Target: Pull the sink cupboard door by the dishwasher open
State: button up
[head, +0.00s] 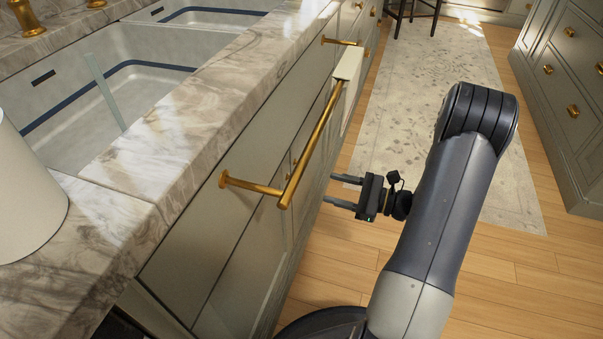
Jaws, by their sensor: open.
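The grey-green cupboard front (235,255) runs below the marble counter under the sink. Its lower panels are seen steeply from above, and I cannot tell for certain which one is the door by the dishwasher. No door stands visibly open. A long brass bar (318,135) sticks out from the upper front and hides part of what is below. My gripper (335,189) is open and empty, right of the bar and the cupboard front. Its two fingers point left towards the front, with a gap between them and it. The dishwasher is not clearly in view.
A pale cloth (347,78) hangs on the bar's far end. The marble counter (165,150) edge overhangs the front, with a white sink (70,100) set in it. A patterned rug (430,80) and wood floor lie right. Drawers (565,90) stand far right.

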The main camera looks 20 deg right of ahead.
jog(key=b+x, duration=0.2)
jog(key=x, duration=0.8)
jog(key=shift+a, duration=0.1)
grip_shut()
dwell(0.3)
